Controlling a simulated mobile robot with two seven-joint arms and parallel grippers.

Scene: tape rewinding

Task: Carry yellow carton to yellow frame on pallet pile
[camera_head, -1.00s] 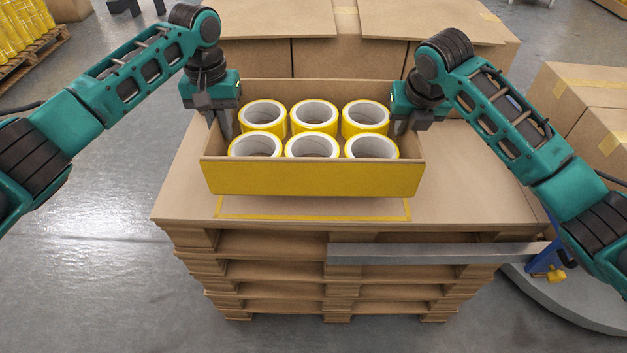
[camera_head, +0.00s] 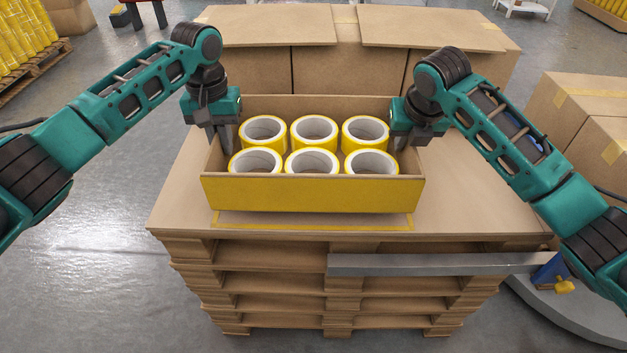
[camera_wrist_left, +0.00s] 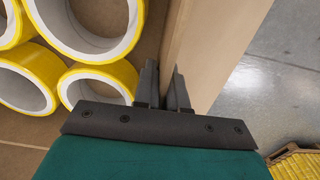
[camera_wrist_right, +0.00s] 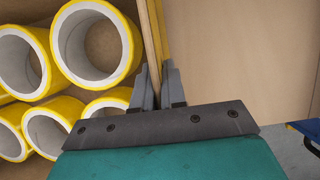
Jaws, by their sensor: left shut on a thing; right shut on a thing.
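The yellow-fronted carton (camera_head: 312,195) holds several yellow tape rolls (camera_head: 313,162) in two rows. It is over the near part of the pallet pile's top board (camera_head: 480,200); whether it touches the board is hard to tell. The yellow frame (camera_head: 314,224) shows as a thin outline just below and in front of the carton; its rear part is hidden. My left gripper (camera_head: 224,143) is shut on the left wall, also seen in the left wrist view (camera_wrist_left: 166,95). My right gripper (camera_head: 408,140) is shut on the right wall, also seen in the right wrist view (camera_wrist_right: 157,90).
Large cardboard boxes (camera_head: 350,60) stand behind the pile, and more boxes (camera_head: 590,120) stand at the right. A grey bar (camera_head: 440,263) crosses the pile's front right. The top board is bare right of the carton.

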